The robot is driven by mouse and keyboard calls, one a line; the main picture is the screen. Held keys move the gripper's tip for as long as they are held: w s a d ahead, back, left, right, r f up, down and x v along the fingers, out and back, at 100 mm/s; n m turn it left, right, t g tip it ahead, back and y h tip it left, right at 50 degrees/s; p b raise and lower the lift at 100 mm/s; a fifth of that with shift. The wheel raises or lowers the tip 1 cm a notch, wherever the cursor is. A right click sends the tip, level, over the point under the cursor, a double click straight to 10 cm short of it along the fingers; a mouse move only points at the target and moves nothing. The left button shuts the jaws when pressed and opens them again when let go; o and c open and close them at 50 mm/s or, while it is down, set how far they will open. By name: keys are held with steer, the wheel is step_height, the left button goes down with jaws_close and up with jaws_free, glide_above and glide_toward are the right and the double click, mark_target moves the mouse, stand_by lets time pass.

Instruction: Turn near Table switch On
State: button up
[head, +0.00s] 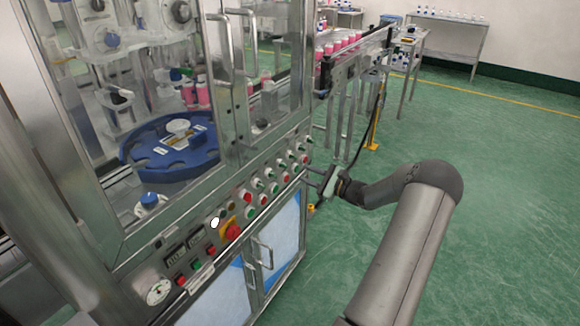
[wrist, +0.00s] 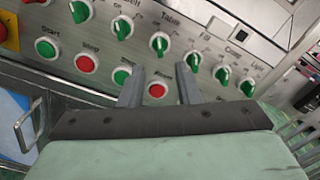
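The Table switch (wrist: 160,43) is a green rotary knob on the grey control panel, under the printed word "Table" in the wrist view. A light mark runs roughly up and down on it; I cannot tell which setting it is at. My gripper (wrist: 159,76) is open, with its two dark fingers apart and nothing between them. The fingertips are just below the Table switch in the picture, on either side of a red button (wrist: 157,91). In the head view my gripper (head: 316,178) is at the right end of the panel, and the Table switch is too small to single out.
Similar green knobs flank the Table switch, one on the left (wrist: 123,28) and the Fill knob (wrist: 191,57) on the right. Start and stop buttons (wrist: 87,63) line the row below. A metal door handle (head: 262,252) sticks out below the panel. Open green floor (head: 500,200) lies to the right.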

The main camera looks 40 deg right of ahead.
mark_target(286, 166)
steer(key=p+x, duration=0.1)
steer(key=x, duration=0.6)
steer(key=shift+w+a, duration=0.15)
steer(key=shift+w, duration=0.2)
steer(key=shift+f, duration=0.1)
jaws_close()
